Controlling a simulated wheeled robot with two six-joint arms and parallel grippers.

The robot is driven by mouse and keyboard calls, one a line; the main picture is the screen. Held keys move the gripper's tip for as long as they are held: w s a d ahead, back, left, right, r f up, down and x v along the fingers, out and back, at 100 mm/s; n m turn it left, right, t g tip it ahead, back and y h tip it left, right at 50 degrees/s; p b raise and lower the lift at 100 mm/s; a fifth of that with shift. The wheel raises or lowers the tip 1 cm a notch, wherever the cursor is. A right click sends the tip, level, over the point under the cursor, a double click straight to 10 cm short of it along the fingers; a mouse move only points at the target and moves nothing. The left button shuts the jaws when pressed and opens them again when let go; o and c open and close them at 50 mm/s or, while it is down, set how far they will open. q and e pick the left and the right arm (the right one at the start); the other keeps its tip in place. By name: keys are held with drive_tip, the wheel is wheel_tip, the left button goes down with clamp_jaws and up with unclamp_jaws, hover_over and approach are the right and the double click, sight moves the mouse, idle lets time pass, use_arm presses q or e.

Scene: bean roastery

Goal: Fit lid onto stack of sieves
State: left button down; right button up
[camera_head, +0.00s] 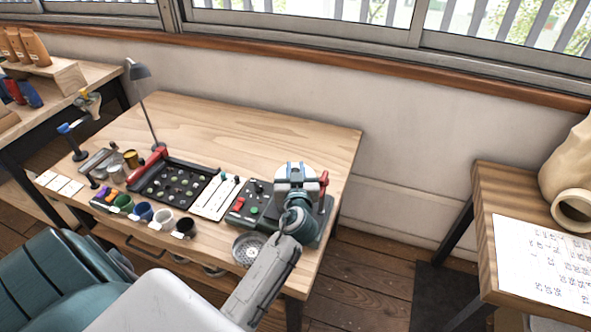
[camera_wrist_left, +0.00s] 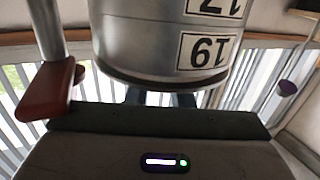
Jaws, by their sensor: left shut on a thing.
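My left gripper (camera_head: 297,180) reaches over a round pale lid (camera_head: 283,170) and is shut on it, above the sieve shaker at the right end of the bench. The lid and the gripper hide most of the sieve stack in the head view. In the left wrist view the stack of silver sieves (camera_wrist_left: 150,40) fills the upper middle, upside down, with labels 17 and 19. Its end rim lies close to the dark fingers (camera_wrist_left: 158,98). Whether the lid touches the stack cannot be told. My right gripper is not in view.
A red lever (camera_head: 323,183) stands beside the stack; a red-brown handle on a post (camera_wrist_left: 45,92) shows in the wrist view. A perforated round dish (camera_head: 249,250) sits at the bench's front edge. Cups, a black sorting tray (camera_head: 172,186) and cards lie left. The back of the bench is clear.

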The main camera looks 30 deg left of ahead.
use_arm(q)
drive_tip(key=shift+r, duration=0.15)
drive_tip(key=shift+r+p, duration=0.45)
drive_tip(key=shift+r, duration=0.2)
drive_tip(key=shift+b, duration=0.3)
idle(0.8)
drive_tip(key=shift+f+b, duration=0.8)
drive_tip(key=shift+b, duration=0.1)
drive_tip(key=shift+r, duration=0.2)
drive_tip(key=shift+r+p, duration=0.45)
drive_tip(key=shift+r, duration=0.15)
drive_tip(key=shift+b, duration=0.3)
idle(0.9)
